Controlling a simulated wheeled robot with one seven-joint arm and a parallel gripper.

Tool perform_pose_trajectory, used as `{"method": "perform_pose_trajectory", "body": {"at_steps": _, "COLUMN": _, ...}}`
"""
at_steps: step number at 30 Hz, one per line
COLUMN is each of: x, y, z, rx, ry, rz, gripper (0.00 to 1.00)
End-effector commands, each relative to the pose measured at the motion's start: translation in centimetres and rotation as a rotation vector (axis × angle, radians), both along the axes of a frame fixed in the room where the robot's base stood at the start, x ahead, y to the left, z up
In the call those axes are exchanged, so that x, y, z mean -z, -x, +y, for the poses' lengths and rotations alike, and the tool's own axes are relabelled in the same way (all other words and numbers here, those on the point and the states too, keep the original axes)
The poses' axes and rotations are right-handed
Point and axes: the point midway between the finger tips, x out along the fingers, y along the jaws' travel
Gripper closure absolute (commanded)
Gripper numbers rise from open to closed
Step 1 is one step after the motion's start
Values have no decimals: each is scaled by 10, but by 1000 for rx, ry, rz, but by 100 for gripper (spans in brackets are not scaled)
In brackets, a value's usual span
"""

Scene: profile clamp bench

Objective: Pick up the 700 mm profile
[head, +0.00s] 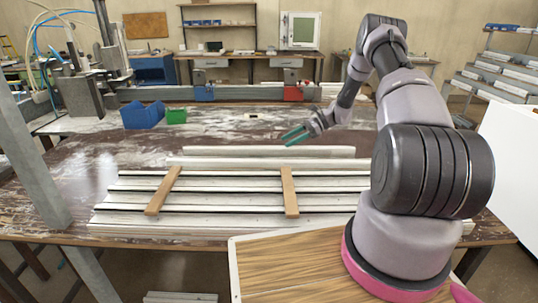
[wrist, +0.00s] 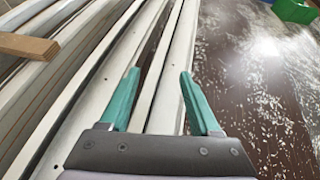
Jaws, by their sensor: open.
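Two white profiles lie apart from the main stack on the table, behind it in the head view. The rearmost, shorter white profile (head: 250,151) fits the 700 mm profile best, though no length marking is readable. A longer white profile (head: 220,162) lies just in front of it. My gripper (head: 296,136) is open and empty above the rear profile, towards its right half. In the wrist view the teal fingers (wrist: 160,85) are spread, with the outermost profile (wrist: 172,85) running between them. The right fingertip shows near that profile's outer edge. The height gap cannot be told.
Several long profiles (head: 230,199) lie in front, with two wooden strips (head: 290,190) across them. A blue bin (head: 142,116) and a green bin (head: 176,117) stand behind left. Blue and red clamps (head: 293,93) sit on the rear rail. Bare scuffed tabletop (wrist: 250,90) lies beyond the profiles.

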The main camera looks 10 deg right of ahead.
Motion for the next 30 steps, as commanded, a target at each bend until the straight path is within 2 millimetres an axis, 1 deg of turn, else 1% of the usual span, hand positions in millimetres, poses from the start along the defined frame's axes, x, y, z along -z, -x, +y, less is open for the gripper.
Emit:
{"method": "perform_pose_trajectory", "body": {"at_steps": 1, "x": 3, "y": 0, "z": 6, "rx": 0, "ry": 0, "rz": 1, "gripper": 36}}
{"method": "perform_pose_trajectory", "body": {"at_steps": 8, "x": 9, "y": 1, "z": 24, "rx": -1, "ry": 0, "rz": 0, "gripper": 36}}
{"method": "perform_pose_trajectory", "body": {"at_steps": 12, "x": 15, "y": 3, "z": 45, "rx": -3, "ry": 0, "rz": 1, "gripper": 36}}
{"method": "perform_pose_trajectory", "body": {"at_steps": 15, "x": 22, "y": 2, "z": 57, "rx": -2, "ry": 0, "rz": 1, "gripper": 36}}
{"method": "perform_pose_trajectory", "body": {"at_steps": 18, "x": 23, "y": 2, "z": 60, "rx": -1, "ry": 1, "rz": 0, "gripper": 36}}
{"method": "perform_pose_trajectory", "body": {"at_steps": 23, "x": 23, "y": 2, "z": 60, "rx": 0, "ry": 1, "rz": 0, "gripper": 36}}
{"method": "perform_pose_trajectory", "body": {"at_steps": 24, "x": 23, "y": 2, "z": 60, "rx": 0, "ry": 1, "rz": 0, "gripper": 52}}
{"method": "perform_pose_trajectory", "body": {"at_steps": 26, "x": 23, "y": 2, "z": 60, "rx": 0, "ry": 1, "rz": 0, "gripper": 75}}
{"method": "perform_pose_trajectory", "body": {"at_steps": 27, "x": 23, "y": 2, "z": 60, "rx": 0, "ry": 1, "rz": 0, "gripper": 90}}
{"method": "perform_pose_trajectory", "body": {"at_steps": 28, "x": 23, "y": 2, "z": 60, "rx": 0, "ry": 1, "rz": 0, "gripper": 100}}
{"method": "perform_pose_trajectory", "body": {"at_steps": 30, "x": 23, "y": 2, "z": 60, "rx": 0, "ry": 1, "rz": -1, "gripper": 100}}
